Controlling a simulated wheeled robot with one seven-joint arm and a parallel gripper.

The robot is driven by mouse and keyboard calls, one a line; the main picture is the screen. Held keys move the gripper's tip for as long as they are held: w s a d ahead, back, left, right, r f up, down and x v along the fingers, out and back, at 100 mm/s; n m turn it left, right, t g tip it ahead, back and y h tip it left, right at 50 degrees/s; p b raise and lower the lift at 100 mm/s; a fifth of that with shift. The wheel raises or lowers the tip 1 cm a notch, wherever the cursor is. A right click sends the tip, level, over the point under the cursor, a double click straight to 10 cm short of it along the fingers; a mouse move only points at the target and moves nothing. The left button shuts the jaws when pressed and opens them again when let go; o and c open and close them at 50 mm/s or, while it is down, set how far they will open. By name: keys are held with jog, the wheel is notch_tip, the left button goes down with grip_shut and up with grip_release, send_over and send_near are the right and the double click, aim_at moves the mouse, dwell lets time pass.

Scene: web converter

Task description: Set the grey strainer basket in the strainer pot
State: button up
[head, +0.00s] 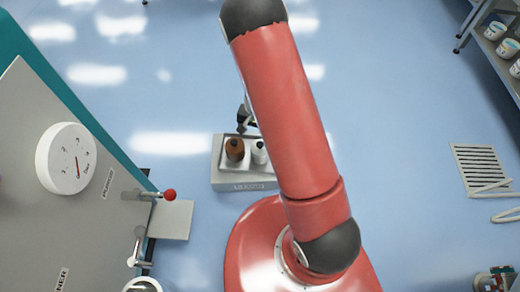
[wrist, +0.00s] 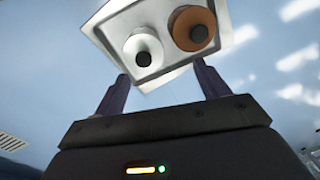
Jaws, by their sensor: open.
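I cannot make out the grey strainer basket in either view. I cannot identify the strainer pot for sure either. My gripper (wrist: 160,70) is open and empty, its two fingers apart below the edge of a pale tray in the wrist view. In the head view my gripper (head: 244,124) shows only in part, dark, beside my red arm, which hides what is behind it. It is near the back of the tray.
The pale tray (head: 244,185) holds a brown bottle (head: 235,149) and a white bottle (head: 259,153). A grey machine (head: 60,200) with a white dial (head: 68,158) and red-knobbed lever (head: 169,195) stands left. Shelves (head: 500,60) are at upper right.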

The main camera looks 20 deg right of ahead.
jog(key=shift+m+g+h, duration=0.3)
jog(key=shift+h, duration=0.1)
jog(key=f, duration=0.2)
jog(key=s+d+f, duration=0.1)
jog(key=f, duration=0.3)
jog(key=shift+s+d+f, duration=0.15)
jog(key=shift+d+f, duration=0.2)
jog(key=shift+f, duration=0.05)
notch_tip(320, 180, down, 7)
jog(key=shift+d+f+b, duration=0.1)
jog(key=shift+d+b, duration=0.05)
jog(key=shift+b, duration=0.15)
jog(key=c, duration=0.8)
jog(key=shift+o, duration=0.2)
notch_tip(320, 180, up, 20)
jog(key=p, duration=0.3)
notch_tip(320, 180, up, 5)
jog(key=n, duration=0.7)
send_over(259, 145)
jog(key=shift+s+d, duration=0.25)
jog(key=shift+s, duration=0.05)
